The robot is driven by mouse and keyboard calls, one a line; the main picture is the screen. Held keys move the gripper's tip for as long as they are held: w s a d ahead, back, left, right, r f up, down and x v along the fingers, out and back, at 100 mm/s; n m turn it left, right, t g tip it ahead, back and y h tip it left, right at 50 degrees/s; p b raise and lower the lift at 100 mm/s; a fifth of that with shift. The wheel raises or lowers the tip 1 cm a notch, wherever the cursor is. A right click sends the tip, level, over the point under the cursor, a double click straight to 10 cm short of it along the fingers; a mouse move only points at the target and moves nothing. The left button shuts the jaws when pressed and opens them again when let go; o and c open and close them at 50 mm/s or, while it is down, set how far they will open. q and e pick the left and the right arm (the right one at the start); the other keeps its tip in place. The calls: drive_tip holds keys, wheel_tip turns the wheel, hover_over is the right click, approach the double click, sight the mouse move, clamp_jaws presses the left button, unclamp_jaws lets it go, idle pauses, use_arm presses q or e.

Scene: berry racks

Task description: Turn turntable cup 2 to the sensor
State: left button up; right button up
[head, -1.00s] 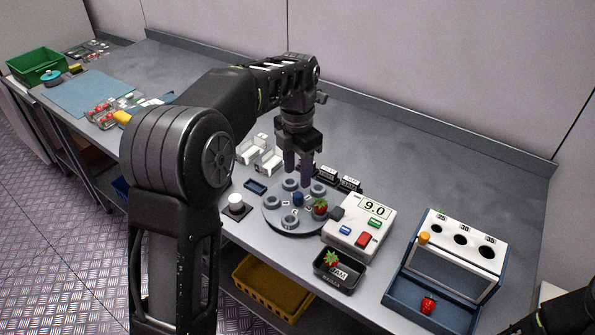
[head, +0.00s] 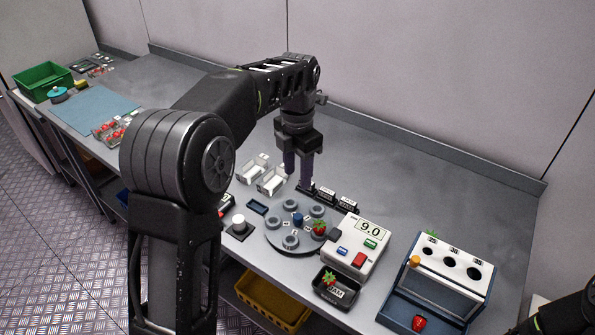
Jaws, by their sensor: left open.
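The round grey turntable (head: 285,245) lies on the bench with several ring-shaped cups around a blue centre knob (head: 298,219). A strawberry (head: 319,227) sits at its right side, by the sensor box (head: 358,247), whose display reads 9.0. Small number labels lie between the cups, too small to read surely. My left gripper (head: 298,184) points down with its two fingers apart and empty, over the turntable's far edge, behind the knob. I cannot tell how high above the plate the fingertips are. Of my right arm only a dark part shows at the lower right corner; its gripper is out of view.
A black tray (head: 321,292) with a strawberry stands in front of the sensor box. A rack with holes (head: 470,246) is at the right. White cartons (head: 271,184) and black labelled blocks (head: 347,200) stand close behind the turntable. The bench behind is clear.

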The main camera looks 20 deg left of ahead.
use_arm(q)
drive_tip(key=shift+r, duration=1.75)
drive_tip(key=shift+s+f, duration=0.1)
